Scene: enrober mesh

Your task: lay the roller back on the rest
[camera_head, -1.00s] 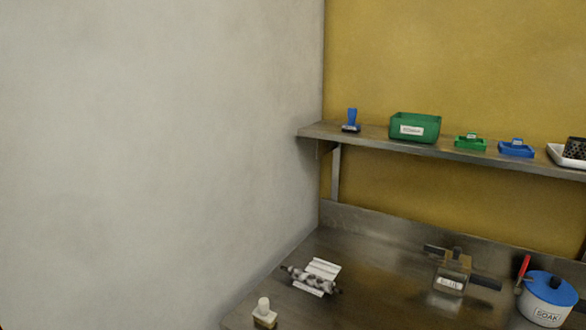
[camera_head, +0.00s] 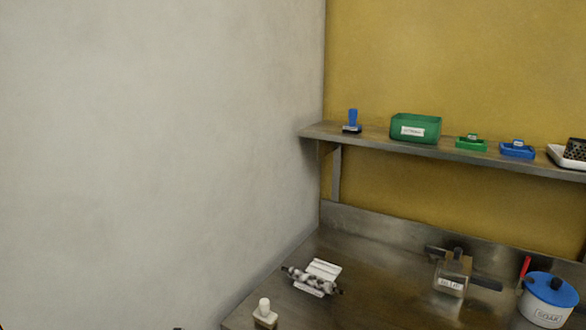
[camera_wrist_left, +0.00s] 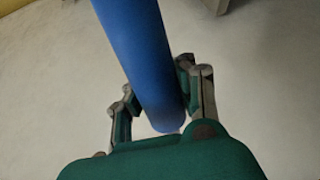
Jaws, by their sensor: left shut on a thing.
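My left gripper (camera_wrist_left: 160,105) shows in the left wrist view, its fingers shut on a smooth blue bar (camera_wrist_left: 140,50). The bar runs up out of the picture's top, so its far end is hidden. I cannot tell whether it is part of the roller. In the head view, a mottled grey-and-dark roller-like piece (camera_head: 312,281) with thin dark ends lies across a white ribbed piece (camera_head: 325,268), which looks like a rest, on the counter. No gripper can be made out in the head view. My right gripper is not in view.
The steel counter (camera_head: 375,260) meets a pale wall at its left. A small cream-knobbed block (camera_head: 265,315), a labelled metal device (camera_head: 453,272) and a blue-lidded white pot (camera_head: 548,300) stand on it. Above, a shelf (camera_head: 375,142) holds a green bin (camera_head: 415,128) and several small items.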

